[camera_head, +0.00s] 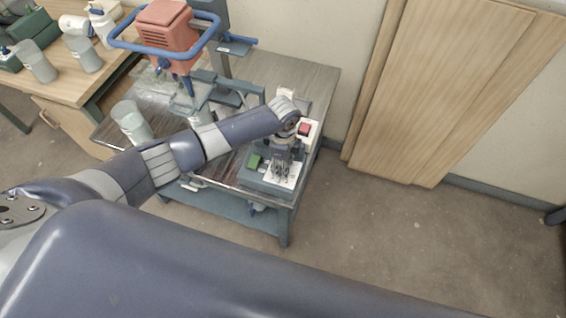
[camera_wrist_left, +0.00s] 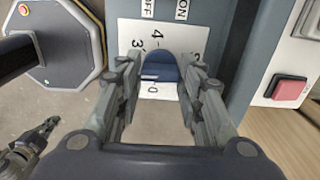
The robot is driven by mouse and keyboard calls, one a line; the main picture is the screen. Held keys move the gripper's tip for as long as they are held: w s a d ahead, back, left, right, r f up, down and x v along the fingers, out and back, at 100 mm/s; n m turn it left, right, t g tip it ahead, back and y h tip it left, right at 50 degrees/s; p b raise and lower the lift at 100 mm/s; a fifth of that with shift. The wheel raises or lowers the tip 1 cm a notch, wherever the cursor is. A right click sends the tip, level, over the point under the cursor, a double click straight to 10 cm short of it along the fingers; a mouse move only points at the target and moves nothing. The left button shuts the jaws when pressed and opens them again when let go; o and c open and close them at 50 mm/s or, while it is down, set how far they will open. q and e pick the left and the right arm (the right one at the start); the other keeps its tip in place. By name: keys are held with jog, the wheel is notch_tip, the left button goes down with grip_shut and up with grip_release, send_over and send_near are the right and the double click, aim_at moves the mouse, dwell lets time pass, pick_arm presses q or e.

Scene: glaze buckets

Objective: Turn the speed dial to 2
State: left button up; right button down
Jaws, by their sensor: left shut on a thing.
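The speed dial is a dark blue knob (camera_wrist_left: 160,70) on a white scale plate (camera_wrist_left: 133,30) in the left wrist view. The figures 4, 3 and 0 show around it; others are partly hidden by my fingers. I cannot read which figure the dial points to. My left gripper (camera_wrist_left: 161,84) has a finger on each side of the knob and is shut on it. In the head view my left gripper (camera_head: 284,170) reaches down onto the control box (camera_head: 254,181) and hides the dial. My right gripper (camera_wrist_left: 42,132) seems to show small at the lower left of the wrist view.
A green switch (camera_head: 254,161) sits left of my gripper, and a red button (camera_head: 304,129) is behind it. A red mixer motor (camera_head: 167,27) with a blue handle stands at the back. A beaker (camera_head: 132,121) stands on the cart.

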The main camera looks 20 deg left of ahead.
dwell(0.3)
pick_arm(q)
jog(key=o, duration=1.1)
jog(key=shift+c, duration=0.2)
notch_tip(320, 180, up, 12)
jog(key=shift+d, duration=0.1)
